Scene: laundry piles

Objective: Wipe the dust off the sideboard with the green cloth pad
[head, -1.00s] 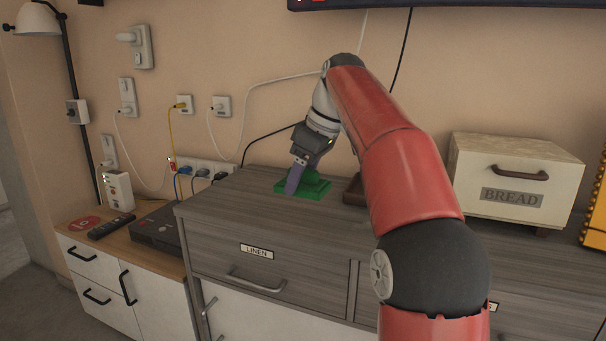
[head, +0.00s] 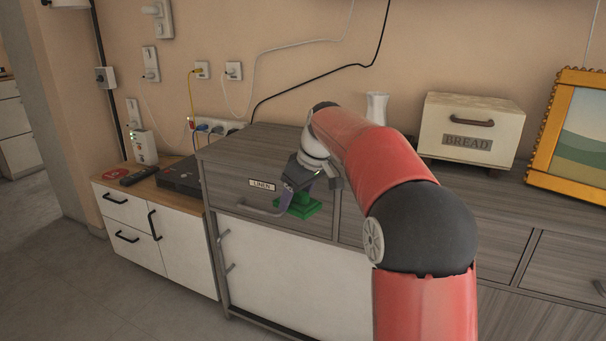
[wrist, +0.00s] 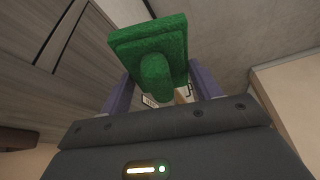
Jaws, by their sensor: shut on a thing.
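The green cloth pad (head: 305,207) has a block-like base and a rounded grip. My gripper (head: 296,190) is shut on that grip, and the pad shows in front of the LINEN drawer front, below the level of the top. In the wrist view the pad (wrist: 150,40) is between the two purple fingers (wrist: 160,88), with its base beyond them. The sideboard (head: 262,140) has a grey wood top, partly hidden by my arm. I cannot make out any dust on it.
A bread box (head: 470,132), a white vase (head: 377,107) and a yellow picture frame (head: 575,135) stand to the right. A low cabinet (head: 150,228) at left holds a black box (head: 181,174) and a remote (head: 138,176). Cables hang on the wall. The floor at left is clear.

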